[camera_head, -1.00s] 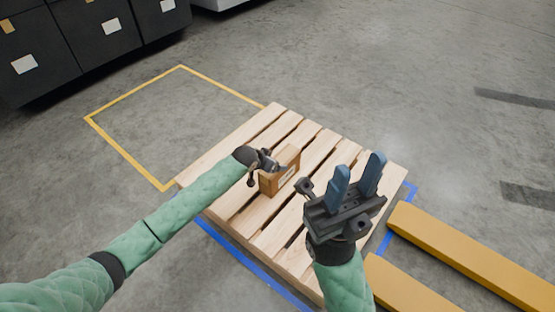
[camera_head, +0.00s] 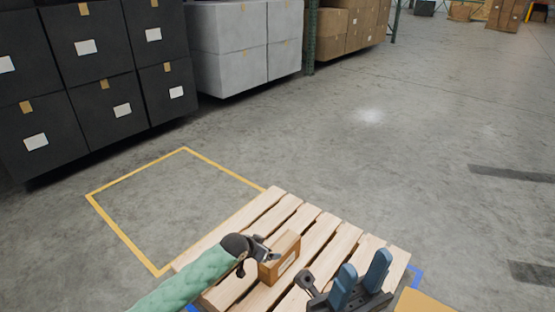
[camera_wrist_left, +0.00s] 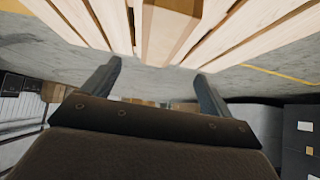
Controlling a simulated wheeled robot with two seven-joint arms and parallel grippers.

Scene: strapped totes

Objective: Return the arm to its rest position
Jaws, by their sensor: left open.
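A small brown cardboard box (camera_head: 280,259) with a pale label stands on the slatted wooden pallet (camera_head: 325,232). My left gripper (camera_head: 266,250) is at the box's left side, low over the pallet. In the left wrist view its two fingers (camera_wrist_left: 158,72) are spread apart, with the box (camera_wrist_left: 168,30) beyond and between them. No clear grip on the box shows. My right gripper (camera_head: 363,264) is at the bottom of the head view, over the pallet's near right part, its blue fingers apart and empty. Most of the right arm is out of frame.
A yellow floor outline (camera_head: 120,232) encloses bare concrete left of the pallet. Black totes (camera_head: 85,45), grey totes (camera_head: 228,45) and brown boxes (camera_head: 345,30) stand behind. The floor on the right is open.

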